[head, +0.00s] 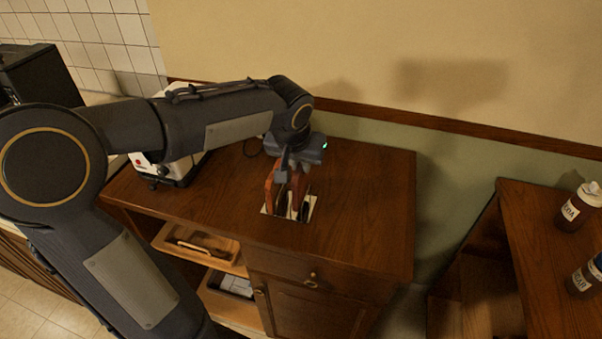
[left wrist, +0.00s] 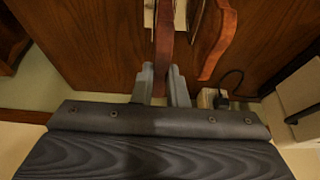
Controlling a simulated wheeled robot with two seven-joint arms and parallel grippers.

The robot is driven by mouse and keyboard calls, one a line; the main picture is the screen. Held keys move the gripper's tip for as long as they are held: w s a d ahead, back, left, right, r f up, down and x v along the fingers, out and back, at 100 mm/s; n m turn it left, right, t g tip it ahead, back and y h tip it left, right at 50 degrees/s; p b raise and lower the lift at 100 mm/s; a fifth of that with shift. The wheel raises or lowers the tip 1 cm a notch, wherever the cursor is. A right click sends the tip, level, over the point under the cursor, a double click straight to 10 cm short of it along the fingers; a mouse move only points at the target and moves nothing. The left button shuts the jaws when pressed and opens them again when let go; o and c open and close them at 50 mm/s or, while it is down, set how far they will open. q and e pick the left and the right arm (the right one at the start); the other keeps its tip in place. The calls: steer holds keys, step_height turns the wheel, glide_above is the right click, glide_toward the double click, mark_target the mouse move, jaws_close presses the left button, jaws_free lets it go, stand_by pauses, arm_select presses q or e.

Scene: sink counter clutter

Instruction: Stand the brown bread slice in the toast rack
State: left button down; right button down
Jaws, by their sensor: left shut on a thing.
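The toast rack (head: 311,205) stands on the wooden cabinet top, with a pale base and thin dividers. It also shows at the top edge of the left wrist view (left wrist: 149,14). My left gripper (head: 290,175) points down over the rack and is shut on a brown bread slice (head: 298,186). In the left wrist view that slice (left wrist: 164,42) is edge-on between both fingers (left wrist: 163,82). It is upright, with its lower part at the rack's dividers; I cannot tell whether it touches the base. Another reddish-brown slice (head: 269,192) stands upright at the rack's left side. My right gripper is out of view.
A white toaster-like appliance (head: 172,172) stands left of the rack, partly behind my arm. The cabinet top (head: 370,200) right of the rack is clear. Open compartments (head: 195,240) lie below at the left. Bottles (head: 577,208) stand on another wooden table at the right.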

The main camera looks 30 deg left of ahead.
arm_select(q)
steer(key=shift+f, duration=1.5)
steer(key=shift+f, duration=0.2)
steer(key=c, duration=1.5)
jaws_free()
steer(key=shift+o, duration=0.2)
steer(key=shift+r, duration=0.2)
